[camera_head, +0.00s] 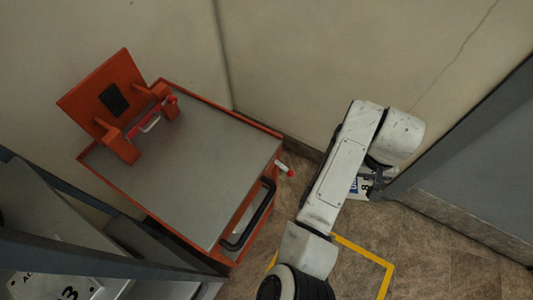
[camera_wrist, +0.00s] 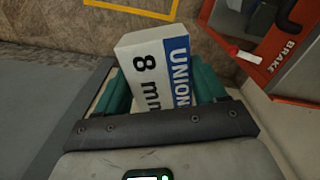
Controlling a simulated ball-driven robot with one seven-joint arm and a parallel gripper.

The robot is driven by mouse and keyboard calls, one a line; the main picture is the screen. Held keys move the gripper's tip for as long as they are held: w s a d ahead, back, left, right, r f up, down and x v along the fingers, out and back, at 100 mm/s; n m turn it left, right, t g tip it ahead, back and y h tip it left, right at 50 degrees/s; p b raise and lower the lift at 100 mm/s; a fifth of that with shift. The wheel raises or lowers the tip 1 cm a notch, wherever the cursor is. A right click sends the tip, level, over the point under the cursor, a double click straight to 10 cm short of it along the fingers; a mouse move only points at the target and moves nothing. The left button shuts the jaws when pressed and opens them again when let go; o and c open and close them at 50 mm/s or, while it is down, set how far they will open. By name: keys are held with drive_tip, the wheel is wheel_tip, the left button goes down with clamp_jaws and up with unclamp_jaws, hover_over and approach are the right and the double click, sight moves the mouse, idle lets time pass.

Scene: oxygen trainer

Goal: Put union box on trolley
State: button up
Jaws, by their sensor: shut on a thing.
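The union box (camera_wrist: 150,65) is white with a blue band reading "UNION" and black "8 mm" lettering. It fills the middle of the wrist view, and a small part of it (camera_head: 358,187) shows beyond my arm in the head view. My gripper (camera_wrist: 165,90) is shut on the box, with a green finger on each side. The trolley (camera_head: 215,145) stands left of my arm in the head view, with a grey top and an orange rim. The box is right of the trolley, apart from its top. My gripper (camera_head: 376,180) is partly hidden by the arm in the head view.
An orange bracket (camera_head: 125,105) stands at the trolley's far left corner; the rest of its top is clear. A black handle (camera_head: 250,215) and a red-and-white brake lever (camera_head: 285,169) project from its side. A grey panel (camera_head: 480,160) stands close right of my gripper. Yellow tape (camera_head: 388,280) marks the floor.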

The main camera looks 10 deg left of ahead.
drive_tip(key=f+b, duration=0.3)
drive_tip(key=f, duration=0.1)
drive_tip(key=shift+s+a, duration=0.15)
drive_tip(key=shift+s, duration=0.1)
drive_tip(key=w+a+r+n, duration=0.1)
drive_tip(key=a+r+n, duration=0.15)
drive_tip(key=a, duration=1.05)
drive_tip(key=a+r+n, duration=0.1)
drive_tip(key=a+r, duration=0.2)
drive_tip(key=a, duration=1.1)
drive_tip(key=s+a+r+p, duration=0.2)
drive_tip(key=s+a, duration=0.2)
drive_tip(key=a, duration=0.3)
drive_tip(key=s+a+r+p, duration=0.2)
drive_tip(key=s+a, duration=0.1)
drive_tip(key=a, duration=0.4)
hover_over(199, 196)
drive_tip(key=shift+n, duration=0.45)
wheel_tip(199, 196, down, 6)
drive_tip(key=shift+r, duration=0.1)
drive_tip(key=shift+a+f, duration=0.1)
drive_tip(key=shift+f, duration=2.25)
